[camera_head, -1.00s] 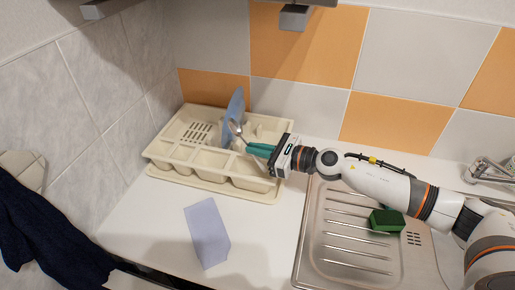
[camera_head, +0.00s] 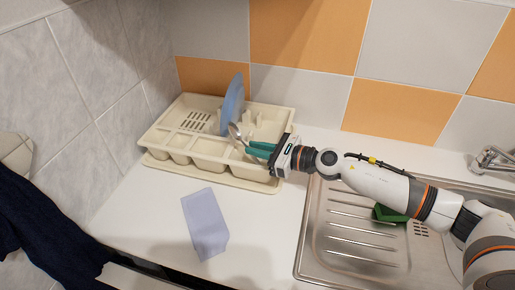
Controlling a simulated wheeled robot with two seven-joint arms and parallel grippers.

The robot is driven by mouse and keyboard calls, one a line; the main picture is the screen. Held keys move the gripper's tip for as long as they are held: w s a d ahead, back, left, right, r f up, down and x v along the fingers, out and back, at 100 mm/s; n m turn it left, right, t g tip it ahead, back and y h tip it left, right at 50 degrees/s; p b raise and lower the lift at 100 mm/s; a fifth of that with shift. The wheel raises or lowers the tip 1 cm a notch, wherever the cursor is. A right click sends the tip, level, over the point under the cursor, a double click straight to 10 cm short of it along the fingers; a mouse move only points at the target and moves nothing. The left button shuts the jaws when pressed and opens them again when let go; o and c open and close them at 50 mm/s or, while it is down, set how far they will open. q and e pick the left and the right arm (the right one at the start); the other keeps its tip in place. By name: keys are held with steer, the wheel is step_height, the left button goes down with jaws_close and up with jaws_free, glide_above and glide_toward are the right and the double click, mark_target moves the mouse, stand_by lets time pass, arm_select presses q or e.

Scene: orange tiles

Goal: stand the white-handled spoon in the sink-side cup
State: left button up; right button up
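A metal spoon (camera_head: 235,130) shows its bowl up and to the left of the teal fingers of my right gripper (camera_head: 250,149). The fingers are closed on its handle, which they mostly hide, so I cannot tell the handle's colour. The cream dish rack (camera_head: 160,147) stands on the counter by the wall, with a row of cups along its front. The cup nearest the sink (camera_head: 250,172) is at the right end, just below my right gripper. The spoon is over the rack, tilted. My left gripper is out of view.
A blue plate (camera_head: 234,100) stands upright in the rack behind the spoon. The steel sink (camera_head: 345,250) with a green sponge (camera_head: 388,214) is under my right arm. Dark cloth (camera_head: 40,240) hangs at left.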

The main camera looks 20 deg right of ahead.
steer(key=o, duration=0.3)
steer(key=shift+d, duration=0.1)
steer(key=b+v, duration=0.7)
steer(key=v, duration=0.5)
steer(key=shift+f, duration=0.1)
stand_by(0.6)
